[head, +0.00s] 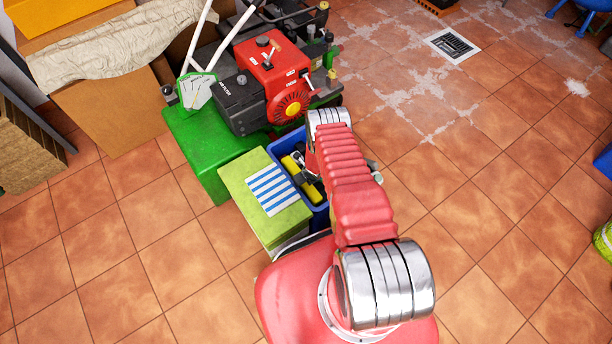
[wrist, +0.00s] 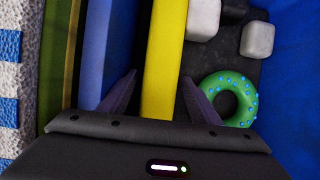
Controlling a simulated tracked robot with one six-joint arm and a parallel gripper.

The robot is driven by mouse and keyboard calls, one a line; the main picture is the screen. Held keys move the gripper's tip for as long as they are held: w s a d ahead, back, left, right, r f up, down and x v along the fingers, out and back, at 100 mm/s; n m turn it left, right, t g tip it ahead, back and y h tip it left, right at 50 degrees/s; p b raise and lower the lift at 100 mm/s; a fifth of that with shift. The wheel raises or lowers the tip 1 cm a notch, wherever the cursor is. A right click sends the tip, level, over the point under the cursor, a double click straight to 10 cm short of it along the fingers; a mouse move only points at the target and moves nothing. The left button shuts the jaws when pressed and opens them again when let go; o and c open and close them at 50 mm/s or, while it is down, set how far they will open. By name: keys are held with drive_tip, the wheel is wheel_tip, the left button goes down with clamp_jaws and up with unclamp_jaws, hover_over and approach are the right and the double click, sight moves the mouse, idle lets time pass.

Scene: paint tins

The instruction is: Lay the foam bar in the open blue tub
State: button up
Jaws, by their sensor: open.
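The yellow foam bar (head: 309,188) lies in the open blue tub (head: 320,217), near its left wall. In the wrist view the bar (wrist: 165,50) runs up the picture along the tub's blue left wall (wrist: 112,45). My gripper (wrist: 160,76) is open, with one finger on each side of the bar. I see a gap on the right side; whether the left finger touches cannot be told. In the head view my red arm hides much of the tub and gripper.
In the tub, right of the bar, are a green ring with blue dots (wrist: 232,98) and grey blocks (wrist: 257,40). A green box with a striped top (head: 262,190) stands close left of the tub. A red engine machine (head: 275,80) stands behind.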

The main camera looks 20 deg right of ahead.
drive_tip(key=v, duration=1.3)
idle(0.9)
